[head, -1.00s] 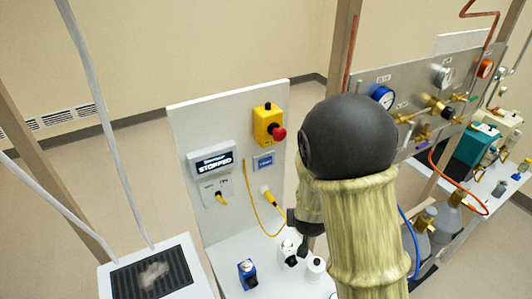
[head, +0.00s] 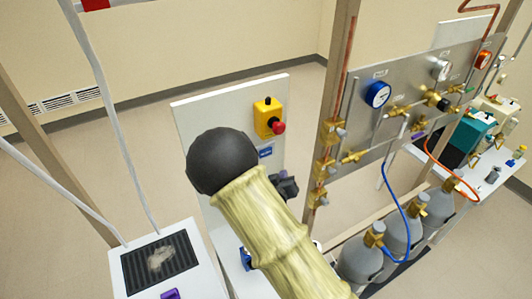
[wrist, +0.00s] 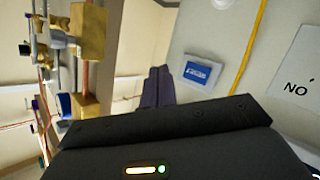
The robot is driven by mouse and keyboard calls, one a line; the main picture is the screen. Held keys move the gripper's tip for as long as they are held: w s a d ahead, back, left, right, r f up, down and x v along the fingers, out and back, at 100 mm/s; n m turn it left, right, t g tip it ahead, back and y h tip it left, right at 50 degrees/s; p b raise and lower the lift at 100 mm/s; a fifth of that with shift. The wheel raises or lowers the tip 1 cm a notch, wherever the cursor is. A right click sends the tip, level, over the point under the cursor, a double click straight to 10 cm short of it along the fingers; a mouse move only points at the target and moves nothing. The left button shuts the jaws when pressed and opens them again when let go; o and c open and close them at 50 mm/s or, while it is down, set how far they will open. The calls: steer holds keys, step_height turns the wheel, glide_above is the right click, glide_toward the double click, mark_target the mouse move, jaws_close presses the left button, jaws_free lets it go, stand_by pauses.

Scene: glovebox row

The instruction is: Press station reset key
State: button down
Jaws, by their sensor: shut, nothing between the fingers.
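The blue reset key (wrist: 199,73) sits in a pale frame on the white station panel, and its small white lettering is too blurred to read. In the head view the key (head: 265,152) shows just below the yellow stop box, partly beside my dark arm joint. My gripper (wrist: 158,85) is shut and empty; its dark fingers lie left of the key in the wrist view, apart from it in the picture. In the head view my gripper (head: 287,186) is a dark shape right of my arm, below the key. The station's display is hidden behind my arm.
A yellow box with a red button (head: 270,118) is above the key. A yellow cable (wrist: 250,45) runs beside the key. To the right stand brass valves (head: 328,150), a gauge panel (head: 400,110) and grey cylinders (head: 362,262). A tray with a dark grille (head: 160,262) is at lower left.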

mark_target(270, 153)
steer(key=w+a, duration=0.4)
steer(key=w, duration=0.2)
steer(key=shift+w+a+p, duration=0.3)
steer(key=shift+w+p, duration=0.1)
steer(key=shift+p, duration=0.05)
steer(key=shift+w, duration=0.1)
stand_by(1.7)
steer(key=shift+w+a, duration=0.25)
steer(key=shift+w+a, duration=0.2)
steer(key=shift+w, duration=0.1)
stand_by(0.8)
steer(key=shift+s, duration=0.1)
steer(key=shift+s+d+b, duration=0.35)
steer(key=shift+s+d, duration=0.1)
steer(key=shift+s, duration=0.15)
stand_by(0.3)
steer(key=s+d, duration=0.1)
steer(key=s, duration=0.1)
steer(key=s+d+b, duration=0.1)
steer(key=s, duration=0.1)
steer(key=shift+d, duration=0.4)
